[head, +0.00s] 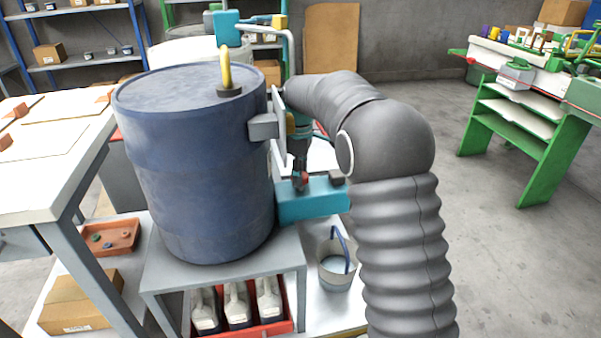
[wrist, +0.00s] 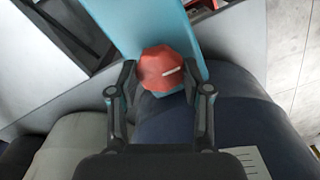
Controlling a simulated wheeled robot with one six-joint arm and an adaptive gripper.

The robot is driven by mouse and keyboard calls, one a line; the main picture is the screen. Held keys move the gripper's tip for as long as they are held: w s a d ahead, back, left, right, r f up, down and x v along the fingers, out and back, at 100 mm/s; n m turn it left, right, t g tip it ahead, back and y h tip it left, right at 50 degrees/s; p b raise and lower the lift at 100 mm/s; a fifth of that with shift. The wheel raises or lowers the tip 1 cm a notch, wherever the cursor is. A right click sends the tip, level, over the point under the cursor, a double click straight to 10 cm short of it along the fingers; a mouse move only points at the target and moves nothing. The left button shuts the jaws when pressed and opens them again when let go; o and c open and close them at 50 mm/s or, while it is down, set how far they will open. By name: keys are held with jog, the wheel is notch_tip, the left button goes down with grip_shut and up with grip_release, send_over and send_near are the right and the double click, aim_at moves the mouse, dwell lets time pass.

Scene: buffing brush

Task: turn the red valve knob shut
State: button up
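A thin gap seems to show at the left finger; contact on the right is unclear. In the head view my gripper (head: 301,172) points down behind the blue drum, above a teal block (head: 315,203). A small red part, likely the knob, shows between its fingertips.
The blue drum (head: 195,165) stands on a grey stand (head: 225,268), close left of my gripper. A bucket (head: 337,264) stands below and right. A red tray with white bottles (head: 238,308) sits under the stand. A green workbench (head: 535,135) stands right, beyond open floor.

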jog(key=shift+m, duration=0.4)
jog(key=m, duration=0.3)
jog(key=shift+m, duration=0.4)
jog(key=m, duration=0.4)
jog(key=shift+w+m, duration=0.1)
jog(key=shift+m, duration=0.2)
jog(key=m, duration=0.4)
jog(key=shift+d, duration=0.1)
jog(key=m, duration=0.4)
jog(key=shift+m, duration=0.3)
jog(key=o, duration=1.2)
jog(key=shift+c, duration=0.2)
